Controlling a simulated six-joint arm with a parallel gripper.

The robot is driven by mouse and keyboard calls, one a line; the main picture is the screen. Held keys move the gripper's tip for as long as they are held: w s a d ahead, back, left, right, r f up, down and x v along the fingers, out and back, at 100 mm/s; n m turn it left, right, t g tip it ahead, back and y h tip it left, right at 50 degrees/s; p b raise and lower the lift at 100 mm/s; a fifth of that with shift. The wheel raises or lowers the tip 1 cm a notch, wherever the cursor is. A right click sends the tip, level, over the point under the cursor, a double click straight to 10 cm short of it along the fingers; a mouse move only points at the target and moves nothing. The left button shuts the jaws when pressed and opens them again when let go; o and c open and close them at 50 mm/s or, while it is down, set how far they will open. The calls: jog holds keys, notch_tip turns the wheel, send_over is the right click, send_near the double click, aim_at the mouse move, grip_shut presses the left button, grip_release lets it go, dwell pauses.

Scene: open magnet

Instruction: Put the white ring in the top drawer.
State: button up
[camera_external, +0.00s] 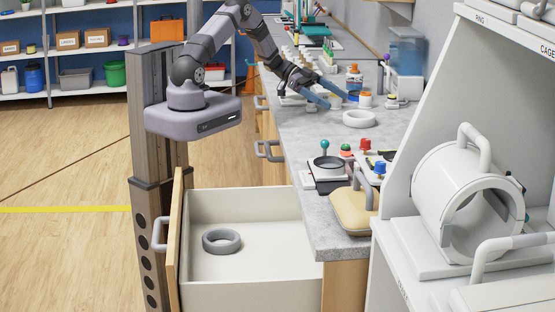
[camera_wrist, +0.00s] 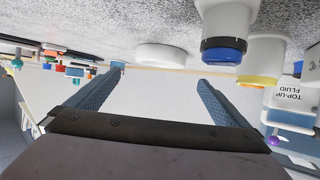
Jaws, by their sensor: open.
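The white ring (camera_external: 360,118) lies flat on the grey counter, and in the wrist view the white ring (camera_wrist: 160,55) shows edge-on ahead of the fingers. My gripper (camera_external: 337,101) is open and empty, its blue fingers just left of and behind the ring, apart from it. In the wrist view my gripper (camera_wrist: 160,75) has its two fingers wide apart with nothing between them. The drawer (camera_external: 245,208) directly under the counter is pulled open. A grey ring (camera_external: 221,241) lies on its floor.
Nearer are a black-topped device (camera_external: 328,168) and a tan cushion (camera_external: 353,210). White magnet housing (camera_external: 465,195) stands at right. The drawer has free room.

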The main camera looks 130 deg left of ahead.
jog(key=shift+s, duration=0.2)
jog(key=shift+g+y, duration=0.4)
jog(key=shift+y, duration=0.4)
jog(key=w, duration=0.3)
jog(key=w+r, duration=0.1)
jog(key=w, duration=0.2)
jog(key=w+r, duration=0.1)
jog(key=w, duration=0.2)
jog(key=shift+a+r, duration=0.15)
jog(key=w+d+r+g+y, duration=0.2)
jog(key=w+d+g, duration=0.3)
jog(key=w+d, duration=0.9)
jog(key=s+d+g, duration=0.1)
jog(key=d, duration=0.4)
jog(key=s+d+f+g+h, duration=0.1)
jog(key=s+d, duration=0.1)
jog(key=d, duration=0.4)
jog(key=s+d+f+h, duration=0.1)
jog(key=s+d, duration=0.1)
jog(key=d, duration=0.4)
jog(key=shift+s+d+f+g, duration=0.2)
jog(key=shift+s+f+g, duration=0.05)
jog(key=shift+g, duration=0.15)
jog(key=s+d+f+m+g+h, duration=0.1)
jog(key=s+d+g+h, duration=0.2)
jog(key=s+d, duration=1.1)
jog(key=d+g, duration=0.1)
jog(key=d, duration=0.2)
jog(key=shift+d+f+m+g+h, duration=0.3)
jog(key=shift+d+f+m, duration=0.1)
